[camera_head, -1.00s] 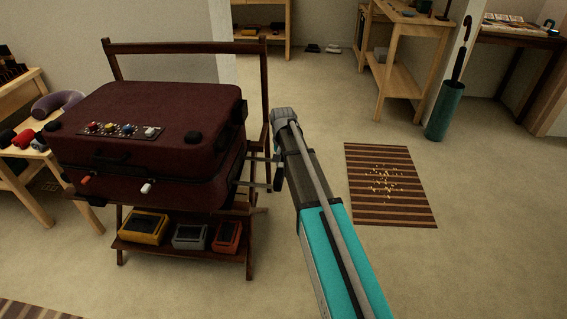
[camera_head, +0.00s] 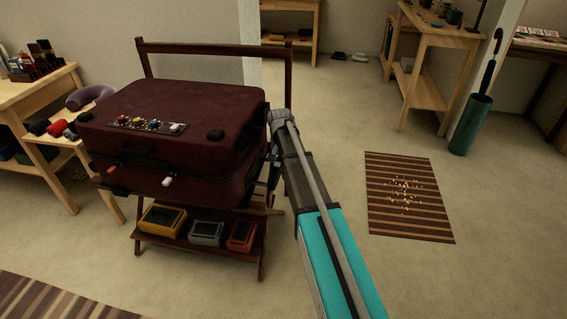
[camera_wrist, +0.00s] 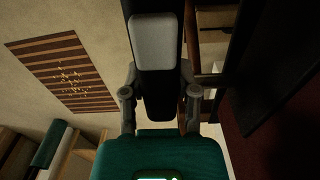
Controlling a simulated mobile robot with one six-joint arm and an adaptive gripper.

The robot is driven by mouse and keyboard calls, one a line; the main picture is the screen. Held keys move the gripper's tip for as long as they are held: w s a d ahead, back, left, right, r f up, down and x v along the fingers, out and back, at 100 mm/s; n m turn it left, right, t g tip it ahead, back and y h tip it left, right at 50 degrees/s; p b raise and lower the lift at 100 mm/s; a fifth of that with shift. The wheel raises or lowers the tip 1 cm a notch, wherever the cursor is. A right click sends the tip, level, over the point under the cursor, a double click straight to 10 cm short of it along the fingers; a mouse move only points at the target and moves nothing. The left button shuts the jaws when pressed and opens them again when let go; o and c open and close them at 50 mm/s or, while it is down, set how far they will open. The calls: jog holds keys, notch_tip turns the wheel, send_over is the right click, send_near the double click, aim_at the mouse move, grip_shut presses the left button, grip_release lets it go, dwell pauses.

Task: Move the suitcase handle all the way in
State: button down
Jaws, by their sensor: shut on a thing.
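A dark red suitcase (camera_head: 180,110) lies flat on a wooden rack (camera_head: 290,75); its dark side also fills the right of the wrist view (camera_wrist: 290,105). The black pull handle (camera_wrist: 165,85) with a grey button (camera_wrist: 154,42) lies between the fingers of my gripper (camera_wrist: 159,70), which is shut on it. In the wrist view a short bit of rod (camera_wrist: 210,79) shows between handle and suitcase side. In the head view the handle (camera_head: 273,168) is close to the suitcase's right side, partly hidden by my arm.
Several cases in yellow, grey and orange (camera_head: 241,236) sit on the rack's lower shelf. A wooden table (camera_head: 45,100) stands at the left. A striped mat (camera_head: 409,197) lies on open floor at right, with a green umbrella stand (camera_head: 470,125) beyond it.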

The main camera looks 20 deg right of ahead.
jog(key=shift+s, duration=0.15)
jog(key=shift+c, duration=1.8)
grip_release()
jog(key=shift+d, duration=0.2)
